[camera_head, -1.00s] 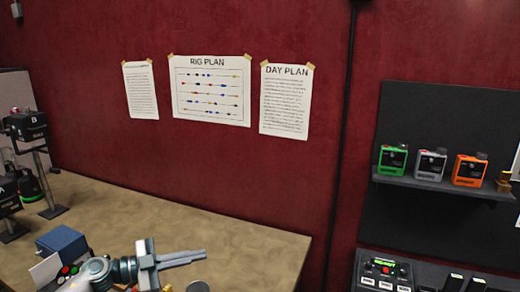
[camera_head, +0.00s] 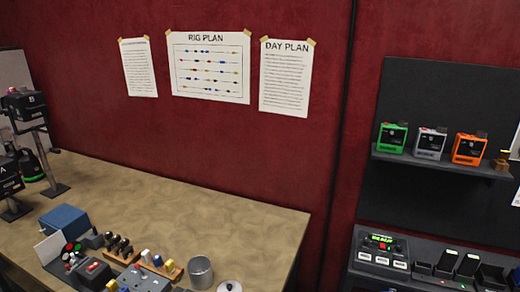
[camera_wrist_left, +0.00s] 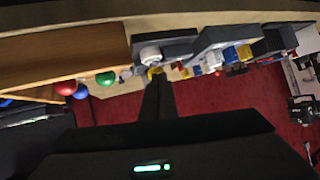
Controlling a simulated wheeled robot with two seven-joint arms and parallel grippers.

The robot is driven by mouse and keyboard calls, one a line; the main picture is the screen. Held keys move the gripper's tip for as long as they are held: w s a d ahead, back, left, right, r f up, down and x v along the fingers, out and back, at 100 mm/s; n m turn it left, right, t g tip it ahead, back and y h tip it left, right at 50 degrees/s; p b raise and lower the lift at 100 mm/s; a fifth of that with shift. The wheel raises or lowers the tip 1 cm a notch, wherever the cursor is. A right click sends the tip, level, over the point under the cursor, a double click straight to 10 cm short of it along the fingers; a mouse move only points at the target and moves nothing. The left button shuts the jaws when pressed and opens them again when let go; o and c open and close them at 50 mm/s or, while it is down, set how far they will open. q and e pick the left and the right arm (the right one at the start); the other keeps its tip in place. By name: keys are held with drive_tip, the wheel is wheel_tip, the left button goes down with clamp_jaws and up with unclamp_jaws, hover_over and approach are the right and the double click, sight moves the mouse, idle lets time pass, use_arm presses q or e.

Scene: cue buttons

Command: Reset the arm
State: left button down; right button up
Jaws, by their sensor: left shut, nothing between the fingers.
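My left gripper (camera_wrist_left: 157,98) shows only in the left wrist view, as dark fingers together at the middle, shut with nothing between them. Past the fingertips are grey blocks with white, yellow and blue knobs (camera_wrist_left: 238,54). To the left are red, blue and green round buttons (camera_wrist_left: 82,87), apart from the fingers. In the head view the cue button box (camera_head: 72,254) with coloured round buttons stands at the table's lower left. Neither arm shows in the head view.
The tan table (camera_head: 220,215) is clear in its middle. Near its front are a blue box (camera_head: 64,220), a metal cup (camera_head: 200,272) and racks of small parts. Camera stands (camera_head: 38,140) are at the left. A shelf (camera_head: 425,165) and a dark console (camera_head: 381,249) are at the right.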

use_arm(q)
drive_tip(key=s+d+f+g, duration=0.1)
drive_tip(key=s+f+g, duration=0.25)
drive_tip(key=s, duration=0.85)
drive_tip(key=s+d+f+g, duration=0.1)
drive_tip(key=s+f+g, duration=0.3)
drive_tip(key=s, duration=0.8)
wheel_tip(320, 180, down, 36)
drive_tip(key=s+r+g+b, duration=0.1)
drive_tip(key=s+g+b, duration=0.1)
drive_tip(key=b, duration=0.5)
drive_tip(key=s+a+f+b, duration=0.1)
drive_tip(key=s+f+b, duration=0.2)
drive_tip(key=s+f, duration=0.5)
drive_tip(key=s+a+f+g+b, duration=0.1)
drive_tip(key=s+a+f+b, duration=0.1)
drive_tip(key=s+f, duration=0.7)
wheel_tip(320, 180, down, 7)
drive_tip(key=shift+s+a+r+m+b, duration=0.15)
drive_tip(key=shift+m+b, duration=0.25)
drive_tip(key=shift+b, duration=0.4)
